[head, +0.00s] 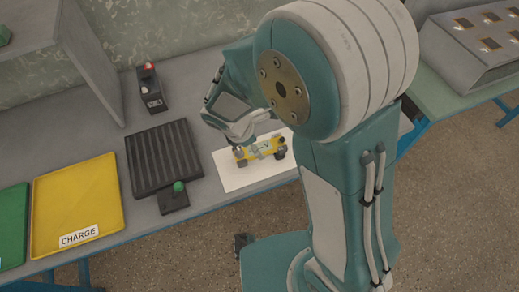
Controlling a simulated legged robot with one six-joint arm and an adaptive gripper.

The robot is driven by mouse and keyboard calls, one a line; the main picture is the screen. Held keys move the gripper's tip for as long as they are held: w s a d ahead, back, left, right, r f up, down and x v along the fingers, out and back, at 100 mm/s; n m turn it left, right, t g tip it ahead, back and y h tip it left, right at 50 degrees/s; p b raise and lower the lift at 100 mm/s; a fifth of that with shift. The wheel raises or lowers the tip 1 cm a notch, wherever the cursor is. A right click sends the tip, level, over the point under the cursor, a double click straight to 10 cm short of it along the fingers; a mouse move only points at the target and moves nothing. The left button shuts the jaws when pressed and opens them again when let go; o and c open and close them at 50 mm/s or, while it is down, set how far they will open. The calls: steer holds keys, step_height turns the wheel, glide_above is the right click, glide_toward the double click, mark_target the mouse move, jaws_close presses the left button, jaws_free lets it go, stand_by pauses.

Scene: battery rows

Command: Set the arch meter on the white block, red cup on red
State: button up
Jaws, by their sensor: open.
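A yellow piece with dark rounded ends (278,150) lies on a flat white sheet (233,178); it may be the arch meter, but its cups and their colours are not clear. My gripper (247,143) is open just over its left and middle part and hides some of it. I cannot tell whether the fingers touch it. A small dark unit (152,95) with a red top and a pale face stands at the back of the bench. I cannot make out a separate white block with a red mark.
A black ribbed pad (160,157) lies left of the sheet, with a green-knobbed dark box (174,198) at its front. A yellow CHARGE tray (75,205) and a green tray (12,225) lie farther left. A grey shelf (40,32) overhangs the back left. A slotted grey box (470,45) stands right.

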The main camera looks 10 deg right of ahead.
mark_target(259, 147)
steer(key=x, duration=0.2)
steer(key=shift+f, duration=0.35)
steer(key=shift+w+d+f, duration=0.1)
steer(key=shift+f, duration=0.1)
steer(key=shift+d, duration=0.25)
steer(key=shift+a, duration=0.1)
jaws_close()
steer(key=shift+a, duration=0.1)
steer(key=shift+r, duration=0.15)
